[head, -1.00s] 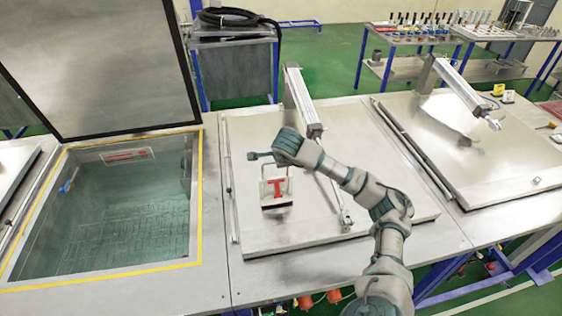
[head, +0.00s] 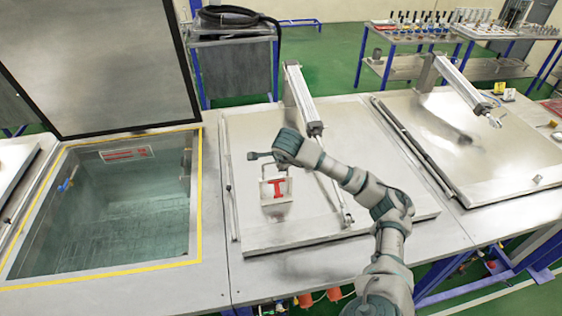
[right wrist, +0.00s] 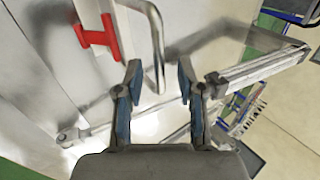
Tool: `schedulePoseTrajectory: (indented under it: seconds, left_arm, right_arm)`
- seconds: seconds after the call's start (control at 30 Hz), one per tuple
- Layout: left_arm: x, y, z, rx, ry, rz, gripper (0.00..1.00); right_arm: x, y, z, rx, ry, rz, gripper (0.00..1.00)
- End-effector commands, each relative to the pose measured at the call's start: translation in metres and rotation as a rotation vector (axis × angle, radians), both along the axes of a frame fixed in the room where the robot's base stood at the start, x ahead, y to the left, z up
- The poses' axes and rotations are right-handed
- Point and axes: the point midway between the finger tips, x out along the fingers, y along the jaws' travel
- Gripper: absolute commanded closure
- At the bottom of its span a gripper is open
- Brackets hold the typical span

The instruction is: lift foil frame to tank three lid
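The foil frame (head: 286,205) is a small pale frame with a red T- or H-shaped piece (head: 275,187) and a wire handle. It is at the middle tank's closed lid (head: 260,230), and I cannot tell whether it touches it. My right gripper (head: 258,156) is just above the frame in the head view. In the right wrist view my right gripper (right wrist: 159,70) has its two blue-padded fingers apart. The frame's bent metal handle (right wrist: 156,40) reaches between them in the picture, with no visible grip. My left gripper is out of view.
The left tank (head: 198,200) stands open, its lid (head: 95,60) raised. A pneumatic cylinder (head: 303,100) crosses the middle lid beside my arm. The right lid (head: 500,150) is closed, with another cylinder (head: 462,84). Racks of small items (head: 425,30) stand behind.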

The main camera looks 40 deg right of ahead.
Motion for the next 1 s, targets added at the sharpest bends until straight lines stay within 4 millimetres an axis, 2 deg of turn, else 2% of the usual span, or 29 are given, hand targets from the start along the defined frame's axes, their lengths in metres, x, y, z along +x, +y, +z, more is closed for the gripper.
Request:
schedulePoseTrajectory:
  seconds: [0.27,0.37,0.7,1.0]
  left_arm:
    - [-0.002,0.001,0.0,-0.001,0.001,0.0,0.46]
    - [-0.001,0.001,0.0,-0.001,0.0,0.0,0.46]
    - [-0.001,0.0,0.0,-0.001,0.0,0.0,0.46]
    - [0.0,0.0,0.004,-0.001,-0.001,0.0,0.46]
  right_arm:
    - [-0.002,0.001,0.004,0.001,0.001,0.0,0.62]
    - [-0.008,0.005,0.015,0.0,-0.002,0.002,0.62]
    - [-0.043,0.027,0.076,0.0,-0.004,0.003,0.62]
    - [-0.056,0.034,0.102,0.001,0.001,0.0,0.62]
